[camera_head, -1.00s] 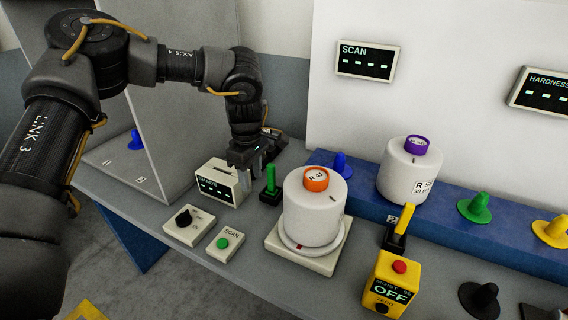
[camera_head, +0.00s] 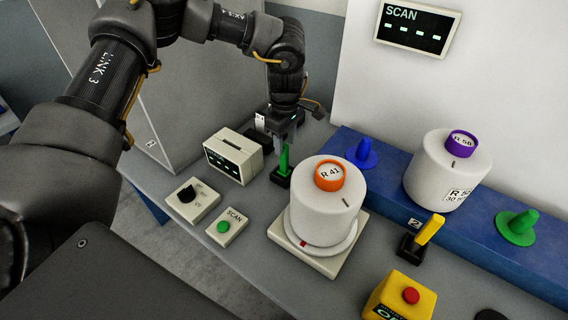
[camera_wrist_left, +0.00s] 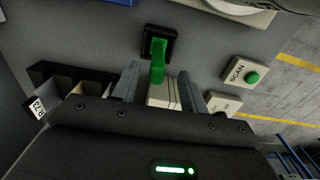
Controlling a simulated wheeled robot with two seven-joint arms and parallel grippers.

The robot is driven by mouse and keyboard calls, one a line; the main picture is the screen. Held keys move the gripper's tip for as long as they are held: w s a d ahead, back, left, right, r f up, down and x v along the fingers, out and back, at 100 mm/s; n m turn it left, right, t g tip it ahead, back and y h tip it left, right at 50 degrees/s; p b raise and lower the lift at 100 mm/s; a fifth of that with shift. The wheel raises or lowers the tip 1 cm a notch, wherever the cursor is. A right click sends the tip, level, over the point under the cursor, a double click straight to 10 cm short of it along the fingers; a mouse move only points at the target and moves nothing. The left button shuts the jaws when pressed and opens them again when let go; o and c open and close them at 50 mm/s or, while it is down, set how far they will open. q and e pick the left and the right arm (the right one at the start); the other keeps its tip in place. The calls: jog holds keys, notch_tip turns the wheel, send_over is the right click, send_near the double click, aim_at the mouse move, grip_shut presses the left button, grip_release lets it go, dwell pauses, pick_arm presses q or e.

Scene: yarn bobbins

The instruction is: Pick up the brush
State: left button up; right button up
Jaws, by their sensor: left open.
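A green upright handle (camera_head: 284,160) stands in a black square base on the table, left of the white bobbin; it also shows in the left wrist view (camera_wrist_left: 158,62). A similar yellow handle (camera_head: 430,229) stands tilted in a black base at the right. No bristles show, so I cannot tell which one is the brush. My left gripper (camera_head: 284,138) is open and points down just behind the green handle. In the left wrist view the green handle appears between and beyond the two fingertips (camera_wrist_left: 160,84). My right gripper is not in view.
A bobbin with an orange top (camera_head: 322,205) stands on a pale scale (camera_head: 284,233) close right of the green handle. A small display box (camera_head: 233,156) is close left. A purple-topped bobbin (camera_head: 445,170) stands on the blue ledge (camera_head: 385,178). The yellow switch box (camera_head: 400,297) is in front.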

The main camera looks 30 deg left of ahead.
aim_at(284, 155)
pick_arm(q)
jog(key=shift+a+f+p, duration=0.2)
jog(key=shift+f+p, duration=0.3)
jog(key=shift+f, duration=0.4)
jog(key=f, duration=0.1)
jog(key=f+p, duration=0.1)
jog(key=f, duration=0.1)
jog(key=shift+w+f, duration=0.25)
jog(key=shift+f, duration=0.15)
jog(key=shift+a+f+p, duration=0.1)
jog(key=shift+f+p, duration=0.2)
jog(key=shift+s, duration=0.15)
jog(key=shift+c, duration=0.2)
grip_shut()
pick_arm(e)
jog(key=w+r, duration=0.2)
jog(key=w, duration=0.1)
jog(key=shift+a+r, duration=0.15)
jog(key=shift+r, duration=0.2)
